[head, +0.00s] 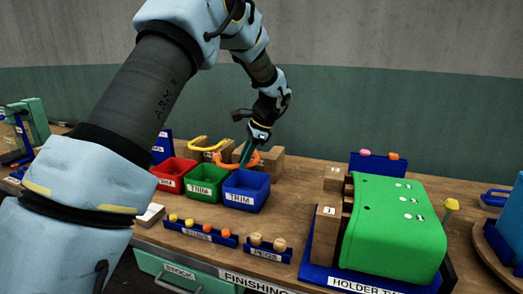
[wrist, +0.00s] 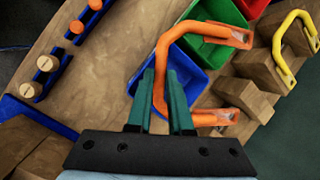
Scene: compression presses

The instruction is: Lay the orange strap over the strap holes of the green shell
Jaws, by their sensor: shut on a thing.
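The orange strap (head: 222,160) is a U-shaped handle with flat ends. My gripper (head: 246,152) is shut on its middle bar, behind the blue bin. In the wrist view the strap (wrist: 200,30) passes between the two teal fingers (wrist: 160,92), and its ends point right. I cannot tell whether the strap is clear of the wooden blocks below it. The green shell (head: 385,228) sits on the blue holder at the right, well apart from my gripper. Small marked holes (head: 408,199) show on its top.
Red (head: 174,174), green (head: 207,182) and blue (head: 246,190) bins stand in front of the strap. A yellow strap (head: 203,143) rests on a wooden block. Blue peg racks (head: 200,233) line the front edge. Wooden blocks (head: 326,235) stand left of the shell. A yellow-headed peg (head: 450,205) stands right of it.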

